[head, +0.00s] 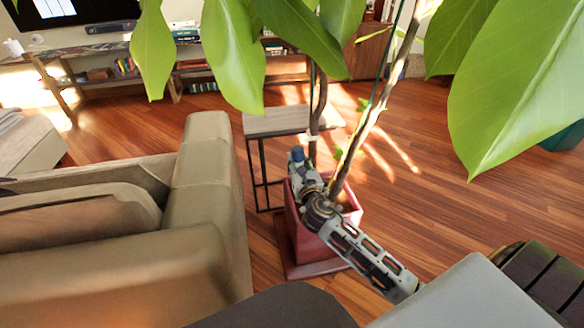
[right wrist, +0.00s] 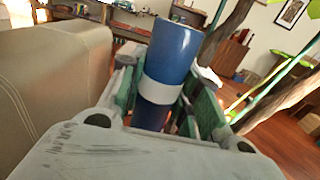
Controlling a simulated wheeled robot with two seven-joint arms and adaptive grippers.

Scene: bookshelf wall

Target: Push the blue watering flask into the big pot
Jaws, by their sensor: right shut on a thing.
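The blue watering flask (right wrist: 172,55) has a pale band around its middle. It stands between the fingers of my right gripper (right wrist: 165,105) in the right wrist view, and the gripper is shut on it. In the head view the flask's blue end (head: 297,154) shows at the tip of my right gripper (head: 303,172), beside the plant stems. The big pot (head: 313,243) is a dark red square planter on a flat red base. My right forearm crosses over the pot and hides part of its opening. My left gripper does not show.
Plant stems (head: 362,135) rise from the pot, and large leaves (head: 232,50) hang across the top. A beige sofa (head: 205,190) stands close to the left. A small side table (head: 275,122) stands behind the pot. Wooden floor (head: 440,185) is clear to the right.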

